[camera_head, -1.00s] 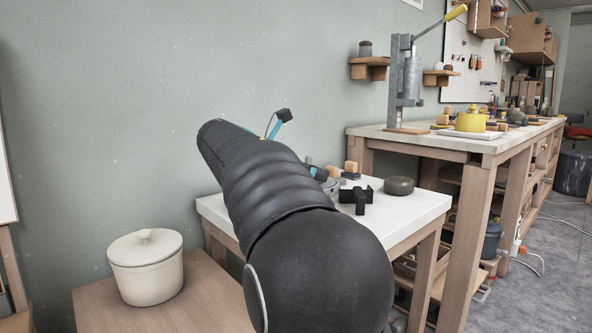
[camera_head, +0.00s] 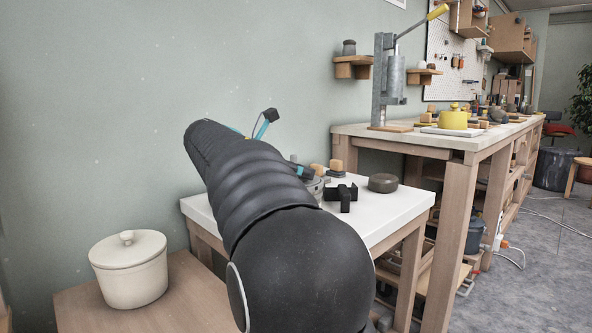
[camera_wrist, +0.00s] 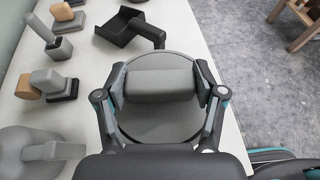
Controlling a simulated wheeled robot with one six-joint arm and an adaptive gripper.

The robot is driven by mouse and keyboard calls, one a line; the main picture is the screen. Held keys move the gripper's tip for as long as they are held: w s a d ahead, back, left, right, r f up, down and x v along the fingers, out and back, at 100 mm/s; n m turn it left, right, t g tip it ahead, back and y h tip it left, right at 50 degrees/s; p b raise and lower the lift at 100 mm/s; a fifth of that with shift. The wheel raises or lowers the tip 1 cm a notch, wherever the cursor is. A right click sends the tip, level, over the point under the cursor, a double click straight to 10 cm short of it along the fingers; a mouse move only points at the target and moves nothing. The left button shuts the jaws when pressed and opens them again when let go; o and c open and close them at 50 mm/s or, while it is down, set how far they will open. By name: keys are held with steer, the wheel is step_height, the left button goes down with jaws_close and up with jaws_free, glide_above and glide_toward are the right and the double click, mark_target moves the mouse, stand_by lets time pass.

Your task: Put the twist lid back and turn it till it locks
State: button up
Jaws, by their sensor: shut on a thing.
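In the wrist view, the twist lid (camera_wrist: 165,126) is a round grey disc with a thick grip bar (camera_wrist: 160,82) across it. My gripper (camera_wrist: 161,86) is shut on this bar, one finger at each end. The disc hides what lies below it, so I cannot tell whether it rests on anything. A grey rounded body (camera_wrist: 14,150) with a bar-like part shows at the lower left, cut by the frame; I cannot tell if it is the lid's container. In the head view, my arm hides the lid and most of my gripper.
A white table (camera_head: 398,208) bears a black piece (camera_head: 345,197), a dark round tin (camera_head: 383,183) and wooden blocks (camera_head: 336,166). In the wrist view, a black tray-like piece (camera_wrist: 122,31) lies beyond the lid. A cream lidded pot (camera_head: 130,272) stands on a wooden surface at lower left.

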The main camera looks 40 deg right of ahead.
steer(key=shift+f+m+g+y+p, duration=0.1)
steer(key=shift+m+g+y+p, duration=0.3)
steer(key=shift+m+g+p, duration=1.65)
steer(key=shift+f+n+t+p, duration=0.2)
steer(key=shift+n+t+p, duration=0.35)
steer(key=shift+p, duration=0.45)
steer(key=shift+m+g+y+p, duration=0.5)
steer(key=shift+m+g+p, duration=0.45)
steer(key=shift+p, duration=1.45)
steer(key=shift+f+m+g+y+p, duration=0.1)
steer(key=shift+m+g+y+p, duration=0.25)
steer(key=shift+g, duration=0.3)
steer(key=shift+m+g+y, duration=0.55)
steer(key=shift+m+g, duration=0.35)
steer(key=shift+m+g+y, duration=0.4)
steer(key=shift+m, duration=0.1)
steer(key=shift+c, duration=1.4)
